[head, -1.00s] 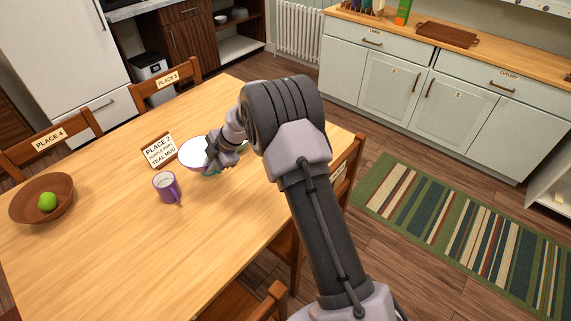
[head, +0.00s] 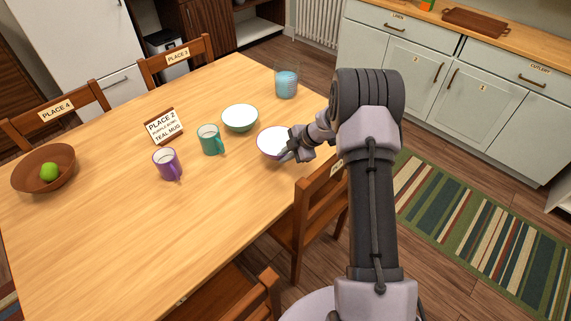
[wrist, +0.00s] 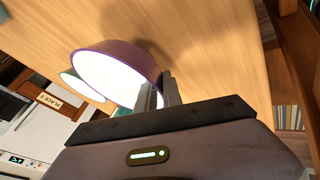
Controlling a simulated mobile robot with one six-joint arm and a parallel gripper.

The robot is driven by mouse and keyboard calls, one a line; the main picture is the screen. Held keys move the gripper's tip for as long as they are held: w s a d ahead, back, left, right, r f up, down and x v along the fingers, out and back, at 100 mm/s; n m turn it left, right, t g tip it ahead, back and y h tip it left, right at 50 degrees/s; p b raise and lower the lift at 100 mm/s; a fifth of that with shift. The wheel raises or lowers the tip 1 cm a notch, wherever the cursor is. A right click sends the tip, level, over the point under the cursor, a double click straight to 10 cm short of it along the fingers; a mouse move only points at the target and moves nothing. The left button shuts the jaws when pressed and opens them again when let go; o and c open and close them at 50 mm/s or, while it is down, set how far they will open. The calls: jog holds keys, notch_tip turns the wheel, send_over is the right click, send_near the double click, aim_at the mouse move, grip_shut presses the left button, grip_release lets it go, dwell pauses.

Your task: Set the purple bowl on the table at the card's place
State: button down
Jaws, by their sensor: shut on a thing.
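The purple bowl (head: 272,143), white inside, is near the table's right edge in the head view. My gripper (head: 290,153) is shut on its right rim. In the wrist view the purple bowl (wrist: 118,62) shows tilted in the picture, its rim between the fingers (wrist: 160,92). I cannot tell whether its base touches the table. The card (head: 164,127) stands upright on the table (head: 130,220), left of the bowl; it reads "PLACE 2", "PURPLE BOWL", "TEAL MUG". The teal mug (head: 210,140) stands between card and bowl.
A teal bowl (head: 240,118) stands behind the held bowl, and a blue-filled glass (head: 287,82) farther back. A purple mug (head: 167,164) stands in front of the card. A brown bowl (head: 43,169) holds a green apple. A chair (head: 318,200) is close to my arm. The front table area is clear.

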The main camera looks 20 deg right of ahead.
notch_tip(320, 180, down, 3)
jog(key=shift+r+b, duration=0.1)
jog(key=shift+b, duration=0.3)
jog(key=shift+r, duration=0.15)
jog(key=c, duration=1.5)
grip_release()
